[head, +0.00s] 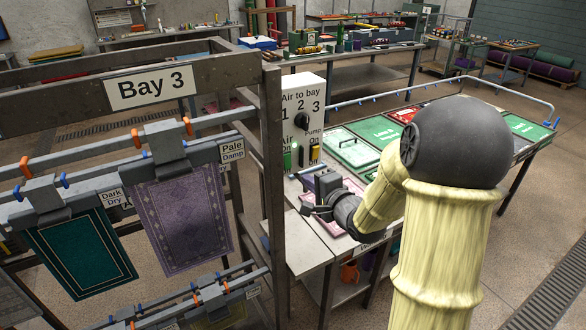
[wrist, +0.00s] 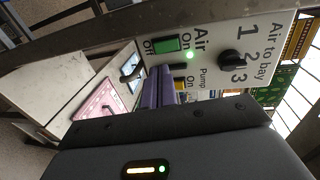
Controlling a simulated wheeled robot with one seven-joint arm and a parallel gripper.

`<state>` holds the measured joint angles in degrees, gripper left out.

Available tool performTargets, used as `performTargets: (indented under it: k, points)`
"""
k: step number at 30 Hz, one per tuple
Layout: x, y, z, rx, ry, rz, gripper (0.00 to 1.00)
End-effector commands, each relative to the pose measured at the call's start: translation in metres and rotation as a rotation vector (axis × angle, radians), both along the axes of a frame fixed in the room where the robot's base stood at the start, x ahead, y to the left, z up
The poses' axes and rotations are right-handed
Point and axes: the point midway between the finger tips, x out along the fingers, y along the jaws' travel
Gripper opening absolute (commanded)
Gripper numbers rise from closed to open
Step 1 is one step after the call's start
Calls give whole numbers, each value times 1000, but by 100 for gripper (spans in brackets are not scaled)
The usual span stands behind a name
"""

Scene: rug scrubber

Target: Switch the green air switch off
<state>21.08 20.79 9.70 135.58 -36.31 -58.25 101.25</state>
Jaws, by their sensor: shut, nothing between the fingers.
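The green air switch (wrist: 167,45) sits on the pale control panel, with "Air" beside it and "Off" and "On" at its ends. A small green lamp (wrist: 190,54) glows next to it. In the head view the green switch (head: 294,156) shows small on the panel's lower left, its tilt too small to read. My gripper (wrist: 160,76) is shut and empty, its purple fingers pointing at the panel near the green switch. I cannot tell whether they touch the panel. In the head view the dark gripper body (head: 328,186) is just below the panel.
The yellow pump switch (head: 315,154) is close to the green one. The black bay knob (head: 302,120) is above, pointing among 1, 2 and 3. A wooden frame post (head: 272,190) stands left of the panel. A bench with pink and green plates (head: 353,149) lies right.

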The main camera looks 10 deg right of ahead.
Motion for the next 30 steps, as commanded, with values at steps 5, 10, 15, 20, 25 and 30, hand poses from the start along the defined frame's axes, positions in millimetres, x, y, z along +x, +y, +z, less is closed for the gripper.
performTargets:
  k: [5, 10, 15, 20, 25, 30]
  points:
    - [31, 11, -4, -1, 1, 2, 0]
    - [57, 21, -8, 1, 1, 2, 0]
    - [75, 27, -12, -1, 0, 1, 0]
    - [81, 29, -15, -1, 0, 0, 0]
    - [81, 29, -15, -1, 0, 0, 0]
    - [82, 29, -16, 0, -3, 1, 0]
